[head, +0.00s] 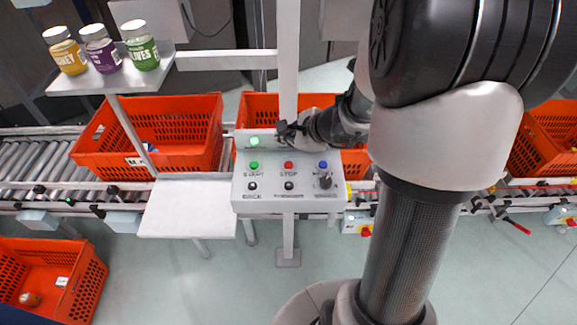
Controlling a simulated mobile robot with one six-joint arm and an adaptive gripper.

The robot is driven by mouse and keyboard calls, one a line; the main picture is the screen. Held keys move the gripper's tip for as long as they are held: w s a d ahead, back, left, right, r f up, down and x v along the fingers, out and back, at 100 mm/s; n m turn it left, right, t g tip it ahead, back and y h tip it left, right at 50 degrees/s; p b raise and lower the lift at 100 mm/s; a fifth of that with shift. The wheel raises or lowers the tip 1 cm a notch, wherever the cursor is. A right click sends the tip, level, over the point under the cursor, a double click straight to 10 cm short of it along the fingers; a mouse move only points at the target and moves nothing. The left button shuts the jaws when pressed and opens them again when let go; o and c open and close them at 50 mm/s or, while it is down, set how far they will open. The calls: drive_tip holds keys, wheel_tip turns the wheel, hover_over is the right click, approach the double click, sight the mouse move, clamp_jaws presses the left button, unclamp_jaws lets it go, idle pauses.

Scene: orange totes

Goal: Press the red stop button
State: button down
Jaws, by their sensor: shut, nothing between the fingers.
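The red stop button (288,165) is in the upper row of a light grey control panel (245,205), above the label STOP. A green button (254,165) sits to its left and a blue button (323,165) to its right. My gripper (284,131) is shut and empty. In the picture it is just above the red button, near the panel's top edge, and does not cover the button. I cannot tell how far it is from the panel's face.
Black switches (289,186) line the panel's lower row. Orange totes (190,115) stand on a roller conveyor (35,165) behind. A shelf (110,83) holds three jars at upper left. A white side table (187,210) stands left of the panel.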

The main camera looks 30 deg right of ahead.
drive_tip(key=b, duration=0.4)
hover_over(287, 166)
wheel_tip(287, 166, down, 6)
drive_tip(key=shift+r, duration=0.25)
drive_tip(key=shift+f+b, duration=0.5)
drive_tip(key=shift+b, duration=0.1)
drive_tip(key=shift+f, duration=0.1)
idle(0.3)
drive_tip(key=shift+f+b, duration=0.35)
drive_tip(key=shift+b, duration=0.3)
drive_tip(key=shift+f+b, duration=0.45)
drive_tip(key=shift+b, duration=0.1)
idle(0.5)
drive_tip(key=shift+r, duration=0.1)
drive_tip(key=shift+r+p, duration=0.7)
drive_tip(key=shift+r, duration=0.1)
